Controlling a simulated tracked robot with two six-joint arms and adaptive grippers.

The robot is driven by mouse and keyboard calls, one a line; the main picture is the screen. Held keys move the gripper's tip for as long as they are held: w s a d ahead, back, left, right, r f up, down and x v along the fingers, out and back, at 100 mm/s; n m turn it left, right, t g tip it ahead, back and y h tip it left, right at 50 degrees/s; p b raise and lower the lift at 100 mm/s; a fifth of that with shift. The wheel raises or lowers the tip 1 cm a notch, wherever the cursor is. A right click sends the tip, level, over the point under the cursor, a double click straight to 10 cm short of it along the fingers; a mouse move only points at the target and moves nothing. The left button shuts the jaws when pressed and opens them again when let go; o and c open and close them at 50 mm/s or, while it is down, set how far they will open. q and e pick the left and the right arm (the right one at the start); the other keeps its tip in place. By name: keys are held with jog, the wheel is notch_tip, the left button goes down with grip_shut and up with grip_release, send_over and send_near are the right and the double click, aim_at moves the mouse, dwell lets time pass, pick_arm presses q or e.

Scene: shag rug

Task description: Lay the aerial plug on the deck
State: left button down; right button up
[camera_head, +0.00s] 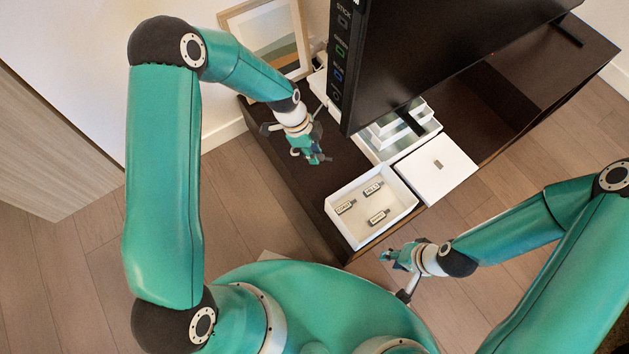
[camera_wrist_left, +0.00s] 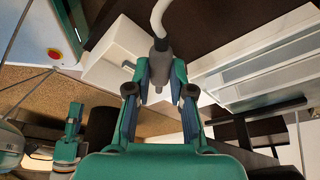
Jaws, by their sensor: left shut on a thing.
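The aerial plug (camera_wrist_left: 161,50) is a grey cylinder with a white lead curving up from it in the left wrist view. My left gripper (camera_wrist_left: 160,88) is shut on it, with one finger on each side. In the head view my left gripper (camera_head: 318,157) is over the dark deck (camera_head: 350,165), left of the screen; the plug is too small to make out there. My right gripper (camera_head: 393,257) is beyond the deck's near edge, away from the plug; its finger opening is unclear.
A white tray (camera_head: 342,226) with labelled tags sits at the deck's near end, beside a white flat box (camera_head: 436,168). A black screen (camera_head: 420,50) and white stepped boxes (camera_head: 385,140) stand behind. A framed picture (camera_head: 265,40) leans at the back left.

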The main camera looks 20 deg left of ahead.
pick_arm(q)
jog(key=b, duration=0.3)
send_over(316, 184)
jog(key=f, duration=1.3)
jog(key=shift+s+a+f, duration=0.1)
jog(key=shift+a, duration=0.3)
jog(key=shift+f+b, duration=0.5)
jog(key=shift+f, duration=1.5)
jog(key=shift+f, duration=0.1)
jog(key=c, duration=1)
grip_release()
